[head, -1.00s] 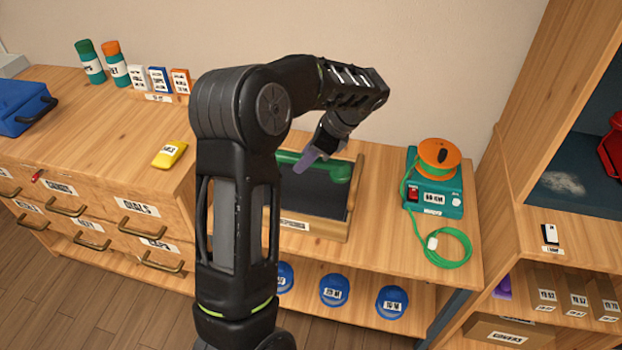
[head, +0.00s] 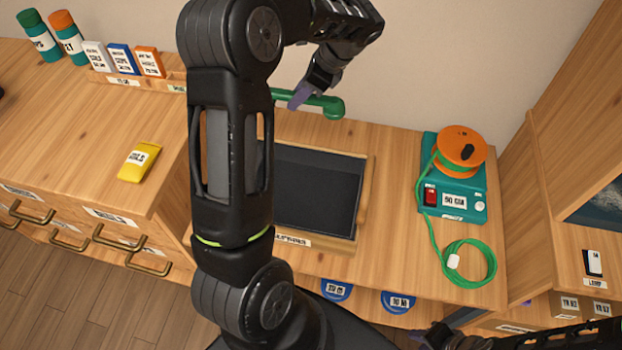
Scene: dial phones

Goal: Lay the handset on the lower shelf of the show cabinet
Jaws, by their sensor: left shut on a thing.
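The green handset (head: 331,105) is held up above the back of the workbench, near the wall. My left gripper (head: 301,96) is shut on it with purple fingertips. My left arm hides its left part. The black tray (head: 318,188) with a wooden rim below it looks empty. The show cabinet (head: 560,140) stands at the right, cut off by the frame. A sliver of its dark blue interior (head: 603,205) shows, and which shelf that is I cannot tell. My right gripper (head: 432,336) is partly in view at the bottom edge, its jaws unclear.
A teal device (head: 455,190) with an orange spool (head: 460,150) and a coiled green cable (head: 468,262) stands between tray and cabinet. A yellow packet (head: 139,161) lies at left. A black-and-white switch (head: 593,262) and small boxes (head: 570,305) are at the cabinet's lower right.

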